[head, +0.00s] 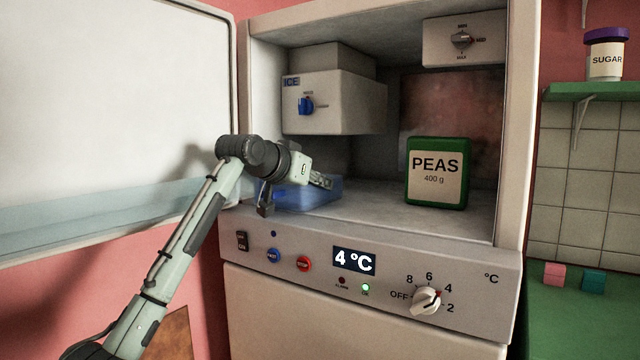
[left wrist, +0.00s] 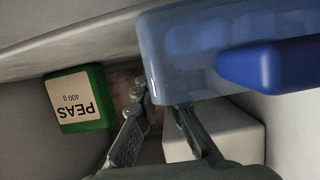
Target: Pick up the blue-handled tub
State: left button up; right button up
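The blue-handled tub (head: 318,197) is a translucent blue container on the left of the compartment floor, partly hidden behind my left gripper in the head view. In the left wrist view the tub (left wrist: 205,55) fills the upper right, with its solid blue handle (left wrist: 270,66) at the right. My left gripper (head: 293,193) is at the tub, with its fingers spread apart. In the left wrist view its fingertips (left wrist: 163,103) are beside the tub's wall and clear of the handle. I cannot tell whether they touch it. My right gripper is not in view.
A green PEAS box (head: 436,173) stands to the right on the same floor. A white ICE box (head: 340,103) hangs above the tub. The open door (head: 110,110) is at the left, the control panel (head: 400,275) below. The floor between tub and peas is clear.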

pick_arm(q)
jog(key=o, duration=0.4)
jog(key=shift+c, duration=0.2)
notch_tip(320, 180, up, 10)
dwell(0.4)
